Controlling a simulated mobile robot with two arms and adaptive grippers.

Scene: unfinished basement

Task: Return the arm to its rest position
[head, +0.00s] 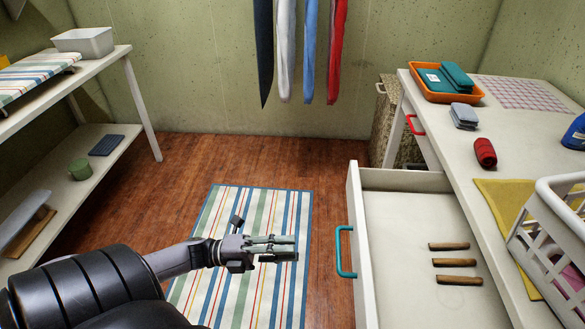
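My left arm comes in from the lower left. My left gripper (284,248) is held out over the striped rug, pointing right toward the open drawer. Its two fingers look apart, and I see nothing held between them. It is clear of the drawer and its teal handle (341,252). My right gripper does not show in this view.
The open drawer (405,215) juts out at right, holding several brown-handled items. The white table (440,130) above carries an orange tray (415,82), a red roll (485,153) and a white basket (553,235). A shelf unit (130,75) stands left. Wooden floor (250,155) behind the rug (212,225) is clear.

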